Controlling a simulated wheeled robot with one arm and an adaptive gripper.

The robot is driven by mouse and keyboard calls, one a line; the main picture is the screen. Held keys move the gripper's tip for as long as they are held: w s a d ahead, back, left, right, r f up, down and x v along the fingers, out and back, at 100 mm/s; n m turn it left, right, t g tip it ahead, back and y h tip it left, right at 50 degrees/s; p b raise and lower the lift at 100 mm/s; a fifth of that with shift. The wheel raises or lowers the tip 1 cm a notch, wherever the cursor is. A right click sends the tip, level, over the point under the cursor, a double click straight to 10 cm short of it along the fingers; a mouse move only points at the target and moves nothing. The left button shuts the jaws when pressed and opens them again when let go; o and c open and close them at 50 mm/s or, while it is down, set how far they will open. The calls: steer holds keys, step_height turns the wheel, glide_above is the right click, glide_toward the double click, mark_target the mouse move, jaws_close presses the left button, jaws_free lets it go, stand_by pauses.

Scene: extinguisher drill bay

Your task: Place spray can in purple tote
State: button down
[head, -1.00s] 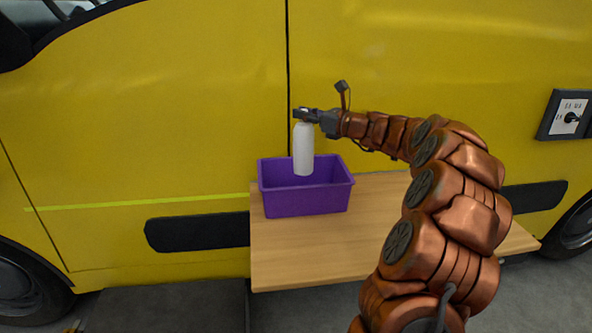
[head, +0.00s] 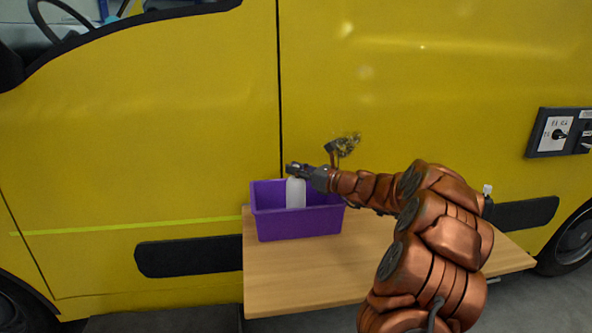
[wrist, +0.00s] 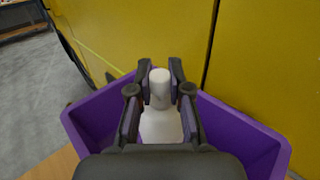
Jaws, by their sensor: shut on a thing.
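A white spray can (head: 296,193) is upright with its lower part down inside the purple tote (head: 300,225). The tote's front wall hides the can's base, so I cannot tell whether it touches the tote floor. My gripper (head: 297,170) is shut on the top of the can. In the wrist view my gripper (wrist: 160,82) has a finger on each side of the white can (wrist: 161,118), and the purple tote (wrist: 245,132) surrounds it.
The tote stands on the left part of a wooden table (head: 310,272), against a yellow van (head: 150,130). The table to the right of the tote is partly hidden by my arm. A small white-topped thing (head: 487,190) shows behind my arm. A switch panel (head: 558,132) is on the van at right.

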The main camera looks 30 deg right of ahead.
steer(key=c, duration=1.1)
jaws_free()
